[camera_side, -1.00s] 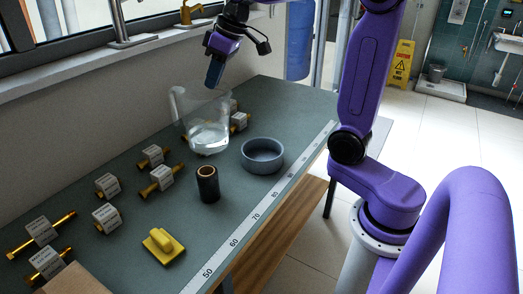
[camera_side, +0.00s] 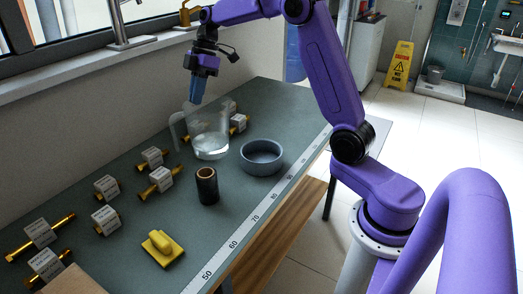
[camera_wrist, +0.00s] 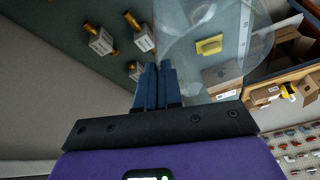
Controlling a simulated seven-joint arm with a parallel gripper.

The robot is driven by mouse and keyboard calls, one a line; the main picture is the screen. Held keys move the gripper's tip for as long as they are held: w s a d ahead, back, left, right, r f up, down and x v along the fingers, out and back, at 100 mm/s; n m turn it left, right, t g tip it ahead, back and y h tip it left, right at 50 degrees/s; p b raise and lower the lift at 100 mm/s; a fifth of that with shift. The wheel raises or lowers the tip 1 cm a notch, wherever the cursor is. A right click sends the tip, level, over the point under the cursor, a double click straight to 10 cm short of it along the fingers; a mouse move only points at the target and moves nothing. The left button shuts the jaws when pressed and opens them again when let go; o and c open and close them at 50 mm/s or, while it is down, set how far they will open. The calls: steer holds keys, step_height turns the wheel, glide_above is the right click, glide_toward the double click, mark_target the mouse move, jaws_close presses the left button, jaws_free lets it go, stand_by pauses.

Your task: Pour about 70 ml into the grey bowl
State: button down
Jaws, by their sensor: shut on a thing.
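A clear jug (camera_side: 209,128) with some clear liquid low in it stands close to upright, left of the grey bowl (camera_side: 262,166). Its handle shows on the left side. My gripper (camera_side: 195,103) points down at the jug's rim and is shut on the jug. In the wrist view, the gripper's fingers (camera_wrist: 158,78) are close together, and the see-through jug (camera_wrist: 215,35) spreads to the upper right. The bowl's inside looks grey; I cannot tell whether it holds liquid. I cannot tell whether the jug's base touches the bench.
A dark pipe piece (camera_side: 207,187) stands in front of the jug. A yellow float-like block (camera_side: 162,247) lies nearer. Several brass fittings with white labels (camera_side: 107,187) lie along the left. A measuring strip (camera_side: 235,242) runs along the bench's right edge. The wall and windowsill bound the left.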

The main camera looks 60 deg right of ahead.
steer(key=shift+w+d+f+n, duration=0.1)
steer(key=shift+w+f+n, duration=0.1)
steer(key=shift+n, duration=0.1)
steer(key=shift+s+d, duration=0.1)
steer(key=d+y, duration=0.1)
steer(key=s+d+t+y, duration=0.1)
steer(key=d+y, duration=0.1)
steer(key=shift+s+d+f, duration=0.25)
steer(key=shift+s+f, duration=0.05)
steer(key=shift+f, duration=0.05)
steer(key=n+t+y, duration=0.1)
steer(key=t+y, duration=0.2)
steer(key=y, duration=0.5)
glide_toward(203, 107)
steer(key=shift+s+d+f, duration=0.1)
steer(key=shift+s+f, duration=0.1)
steer(key=shift+f, duration=0.55)
steer(key=shift+s+d+f, duration=0.1)
steer(key=shift+s+f, duration=0.1)
steer(key=shift+f, duration=0.55)
steer(key=shift+s+d+f+t, duration=0.1)
steer(key=shift+f+t, duration=0.05)
steer(key=shift+t, duration=0.15)
steer(key=shift+d+f+y, duration=0.1)
steer(key=shift+f+y, duration=0.1)
steer(key=shift+y, duration=0.1)
